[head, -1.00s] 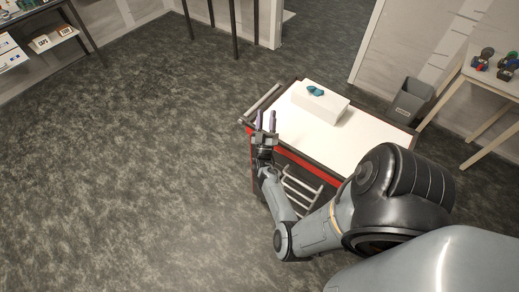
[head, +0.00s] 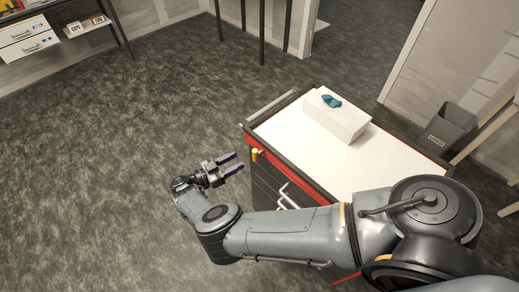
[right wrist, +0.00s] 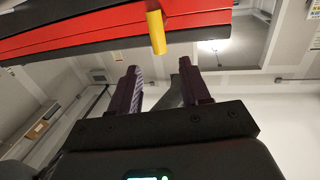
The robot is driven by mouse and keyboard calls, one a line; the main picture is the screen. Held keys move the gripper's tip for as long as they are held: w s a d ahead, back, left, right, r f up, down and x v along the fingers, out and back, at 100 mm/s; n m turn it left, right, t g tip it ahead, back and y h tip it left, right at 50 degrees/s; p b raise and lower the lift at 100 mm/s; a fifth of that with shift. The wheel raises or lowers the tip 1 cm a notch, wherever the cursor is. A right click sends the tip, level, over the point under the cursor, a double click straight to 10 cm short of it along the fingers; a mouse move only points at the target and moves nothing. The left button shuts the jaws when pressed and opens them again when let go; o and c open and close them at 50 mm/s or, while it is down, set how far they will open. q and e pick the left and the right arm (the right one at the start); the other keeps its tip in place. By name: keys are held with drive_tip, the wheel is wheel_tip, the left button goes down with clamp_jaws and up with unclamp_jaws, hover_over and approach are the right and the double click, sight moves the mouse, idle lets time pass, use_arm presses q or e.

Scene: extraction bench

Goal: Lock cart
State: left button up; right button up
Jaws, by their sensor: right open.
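The cart (head: 372,170) has a white top, a red band under its edge and dark drawer fronts with pale handles. A small yellow cylinder (head: 255,154), apparently its lock, sticks out near the cart's left front corner. It also shows in the right wrist view (right wrist: 156,32), jutting from the red band. My right gripper (head: 238,162) is open and empty, just left of the cart, with its dark purple fingers pointing toward the yellow cylinder. In the right wrist view the fingertips (right wrist: 158,66) are apart and the cylinder appears above the gap, not between them. My left gripper is out of view.
A white box (head: 337,119) with a teal item (head: 331,101) on it stands on the cart top. A push bar (head: 270,106) runs along the cart's left end. A grey bin (head: 450,127) stands beyond the cart. The floor to the left is clear.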

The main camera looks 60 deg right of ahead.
sight(255, 150)
drive_tip(key=shift+p+x, duration=1.2)
drive_tip(key=shift+x, duration=3.5)
clamp_jaws()
